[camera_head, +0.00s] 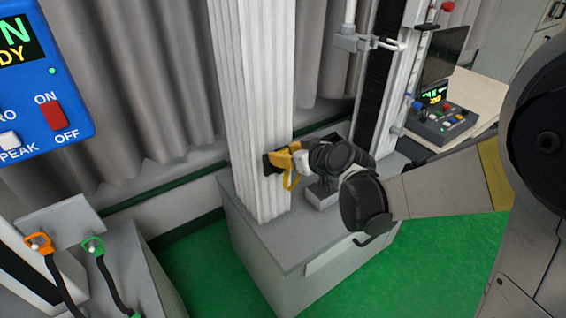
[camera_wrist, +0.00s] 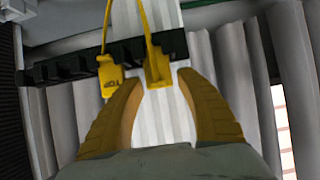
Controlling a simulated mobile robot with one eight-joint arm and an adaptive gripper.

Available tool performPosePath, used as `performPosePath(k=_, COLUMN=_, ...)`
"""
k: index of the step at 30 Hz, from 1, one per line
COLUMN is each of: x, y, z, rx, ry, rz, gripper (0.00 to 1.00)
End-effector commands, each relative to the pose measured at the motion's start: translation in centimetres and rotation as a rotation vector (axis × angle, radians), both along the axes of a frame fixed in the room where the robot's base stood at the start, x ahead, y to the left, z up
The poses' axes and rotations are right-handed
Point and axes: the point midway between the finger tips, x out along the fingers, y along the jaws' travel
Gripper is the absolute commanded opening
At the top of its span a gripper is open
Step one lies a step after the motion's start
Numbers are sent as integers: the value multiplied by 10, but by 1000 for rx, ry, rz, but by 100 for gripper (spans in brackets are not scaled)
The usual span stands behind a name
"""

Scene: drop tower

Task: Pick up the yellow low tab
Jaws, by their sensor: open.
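Two yellow tabs hang on yellow straps at a black slotted rack (camera_wrist: 75,68) in the wrist view. The left yellow tab (camera_wrist: 110,82) carries small dark lettering that I cannot read with certainty. The other yellow tab (camera_wrist: 157,70) is in the middle, with its end between my fingertips. I cannot tell which one is the low tab. My gripper (camera_wrist: 160,82) is open, with one orange-brown finger on each side of the middle tab. In the head view my gripper (camera_head: 280,160) is at the white column, and a yellow strap (camera_head: 291,182) hangs beside it.
The white ribbed column (camera_head: 250,100) stands on a grey base block (camera_head: 270,260). A second upright with a pale clamp (camera_head: 360,42) rises close to my arm. A blue control box (camera_head: 45,80) is at left. Grey curtains hang behind.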

Motion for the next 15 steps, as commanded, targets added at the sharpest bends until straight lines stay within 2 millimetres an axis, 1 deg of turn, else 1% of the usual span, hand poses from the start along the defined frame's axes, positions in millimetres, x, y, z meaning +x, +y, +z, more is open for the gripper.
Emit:
performPosePath(k=1, x=5, y=4, z=-5, rx=0, ry=0, rz=1, gripper=43)
performPosePath(k=3, x=8, y=5, z=-6, rx=1, ry=-1, rz=0, gripper=43)
performPosePath(k=8, x=8, y=5, z=-4, rx=0, ry=-1, rz=-1, gripper=43)
performPosePath(k=9, x=8, y=5, z=-4, rx=0, ry=-1, rz=-1, gripper=39)
performPosePath(k=12, x=7, y=5, z=-4, rx=0, ry=0, rz=-1, gripper=10)
performPosePath(k=15, x=7, y=5, z=-4, rx=0, ry=0, rz=-1, gripper=10)
